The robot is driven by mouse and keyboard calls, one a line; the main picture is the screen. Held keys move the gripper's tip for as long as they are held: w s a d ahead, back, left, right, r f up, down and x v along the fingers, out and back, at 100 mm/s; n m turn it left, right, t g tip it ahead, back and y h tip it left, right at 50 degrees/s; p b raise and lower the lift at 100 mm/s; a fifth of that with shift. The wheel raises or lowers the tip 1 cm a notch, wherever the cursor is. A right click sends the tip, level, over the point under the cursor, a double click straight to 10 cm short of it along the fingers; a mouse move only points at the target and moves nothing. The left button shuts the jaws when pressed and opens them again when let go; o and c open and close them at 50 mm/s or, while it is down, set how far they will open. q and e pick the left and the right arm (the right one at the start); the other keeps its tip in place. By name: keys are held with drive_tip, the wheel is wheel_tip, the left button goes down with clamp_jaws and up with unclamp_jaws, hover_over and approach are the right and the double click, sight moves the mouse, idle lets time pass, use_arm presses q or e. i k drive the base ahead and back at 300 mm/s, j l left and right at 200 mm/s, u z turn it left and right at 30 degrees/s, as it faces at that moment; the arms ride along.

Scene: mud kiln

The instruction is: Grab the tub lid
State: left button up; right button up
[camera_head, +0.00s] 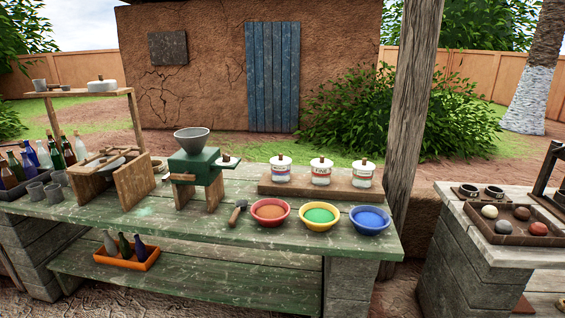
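Three white tubs stand in a row on a wooden board at the back right of the green table: a left tub (281,174), a middle tub (321,176) and a right tub (362,179). Each has a white lid with a small brown knob: the left lid (280,162), the middle lid (321,164) and the right lid (363,168). All three lids sit on their tubs. A similar white disc with a brown knob (228,161) shows beside the green grinder. Neither of my grippers is in view.
Bowls of red-brown (270,222), green (318,228) and blue (370,230) powder stand in front of the tubs. A dark-headed tool (237,214) lies left of them. The grinder (194,165) stands further left. A wooden post (410,110) rises behind the table's right end.

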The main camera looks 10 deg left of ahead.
sight(280, 160)
drive_tip(key=i+j+z, duration=0.2)
drive_tip(key=i, duration=0.2)
drive_tip(key=i+z, duration=0.2)
drive_tip(key=i, duration=0.2)
drive_tip(key=i+j+z, duration=0.2)
drive_tip(key=i, duration=0.2)
